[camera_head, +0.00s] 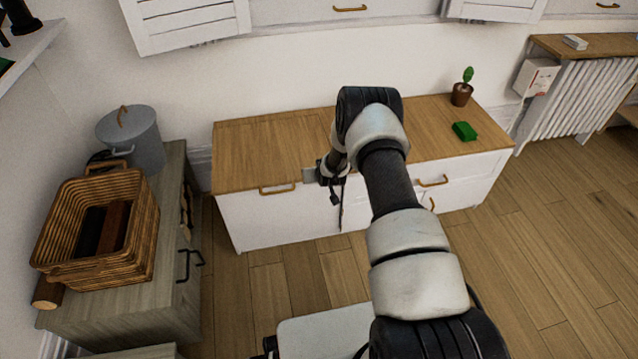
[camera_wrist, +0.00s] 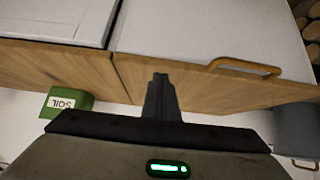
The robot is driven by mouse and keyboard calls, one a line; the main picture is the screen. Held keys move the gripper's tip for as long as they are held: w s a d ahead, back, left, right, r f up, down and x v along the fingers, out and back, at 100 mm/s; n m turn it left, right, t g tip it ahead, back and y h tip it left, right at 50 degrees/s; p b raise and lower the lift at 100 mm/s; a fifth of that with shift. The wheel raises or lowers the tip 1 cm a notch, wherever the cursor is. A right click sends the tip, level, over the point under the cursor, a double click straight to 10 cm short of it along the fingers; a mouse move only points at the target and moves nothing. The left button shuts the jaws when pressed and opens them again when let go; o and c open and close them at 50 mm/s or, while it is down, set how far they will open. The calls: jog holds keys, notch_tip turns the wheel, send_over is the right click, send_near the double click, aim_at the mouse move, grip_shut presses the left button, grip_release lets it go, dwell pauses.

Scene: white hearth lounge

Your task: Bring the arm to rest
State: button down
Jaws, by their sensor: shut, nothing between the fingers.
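My arm reaches forward over the low white cabinet, whose wooden top (camera_head: 262,150) shows in the head view, and bends down near its front edge. My gripper (camera_head: 313,174) is small there and partly hidden by my own wrist. In the wrist view, my gripper (camera_wrist: 160,82) shows its two fingers together, with nothing between them. The fingers appear in front of the cabinet's wooden edge; I cannot tell whether they touch it.
A green box (camera_head: 464,131), marked SOIL in the wrist view (camera_wrist: 66,102), and a potted plant (camera_head: 462,92) stand on the cabinet's right. A wicker basket (camera_head: 150,225) and grey lidded pot (camera_head: 140,145) stand at left. Wooden floor (camera_head: 550,240) is clear at right.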

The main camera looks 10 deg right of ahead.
jog(key=s+f+p, duration=0.2)
jog(key=s, duration=0.8)
jog(key=w+r, duration=0.2)
jog(key=r, duration=0.7)
jog(key=w+r, duration=0.2)
jog(key=r, duration=0.6)
jog(key=s+a+r+g, duration=0.1)
jog(key=s+r, duration=0.4)
jog(key=r, duration=0.7)
jog(key=s+a+r+g, duration=0.1)
jog(key=s+r, duration=0.4)
jog(key=r, duration=0.7)
jog(key=s+a+r, duration=0.1)
jog(key=s+r, duration=0.3)
jog(key=s, duration=0.6)
jog(key=s+r+g, duration=0.1)
jog(key=s+r, duration=0.3)
jog(key=s, duration=0.6)
jog(key=s+a+r, duration=0.1)
jog(key=s+r, duration=0.4)
jog(key=s, duration=0.5)
notch_tip(320, 180, up, 23)
jog(key=p, duration=2.3)
jog(key=shift+p, duration=0.4)
jog(key=shift+s+d+r, duration=0.1)
